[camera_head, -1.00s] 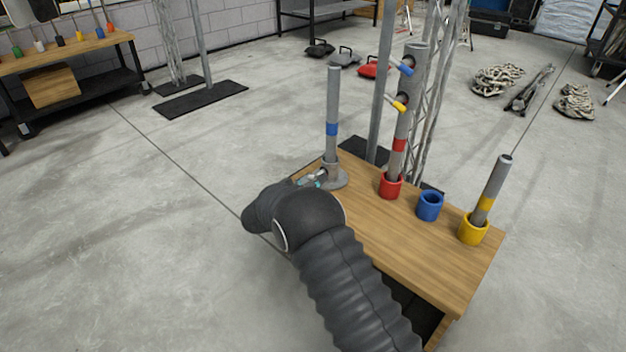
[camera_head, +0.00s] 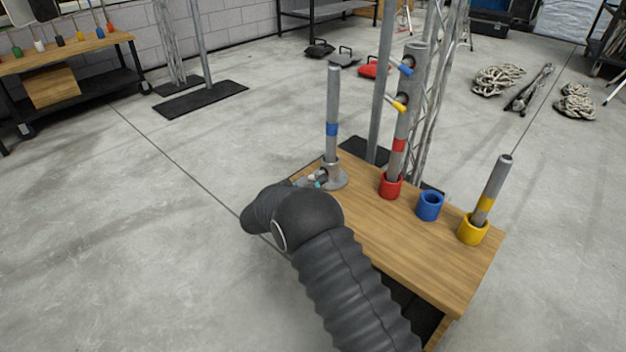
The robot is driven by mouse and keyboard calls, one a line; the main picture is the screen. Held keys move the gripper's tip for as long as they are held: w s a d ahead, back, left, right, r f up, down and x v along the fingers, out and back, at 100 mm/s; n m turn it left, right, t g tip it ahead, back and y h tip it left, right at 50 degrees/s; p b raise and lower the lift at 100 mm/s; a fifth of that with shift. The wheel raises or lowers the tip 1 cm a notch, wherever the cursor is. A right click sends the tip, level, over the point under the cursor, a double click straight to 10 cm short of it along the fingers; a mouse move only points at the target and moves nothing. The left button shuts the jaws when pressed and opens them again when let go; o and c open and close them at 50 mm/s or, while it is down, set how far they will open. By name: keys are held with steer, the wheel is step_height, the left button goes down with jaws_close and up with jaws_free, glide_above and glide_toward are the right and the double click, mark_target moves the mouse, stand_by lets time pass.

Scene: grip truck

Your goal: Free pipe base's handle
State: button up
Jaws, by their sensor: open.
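The pipe base (camera_head: 335,181) is a grey round flange at the left back corner of the wooden table. A grey pipe with a blue band (camera_head: 332,115) stands upright in it. A small handle with a teal part shows at the base's left side, partly hidden and too small to make out well. My gripper (camera_head: 308,181) is at that left side, close to the base, mostly hidden behind my dark arm. It is open. Whether its fingers touch the handle cannot be told.
On the wooden table (camera_head: 400,245) stand a red cup (camera_head: 391,187) with a tall pipe, an empty blue cup (camera_head: 430,206) and a yellow cup (camera_head: 472,231) with a tilted pipe. A metal truss stands behind.

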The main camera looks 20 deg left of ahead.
steer(key=v, duration=1.1)
steer(key=shift+s+a, duration=0.15)
steer(key=shift+s, duration=0.15)
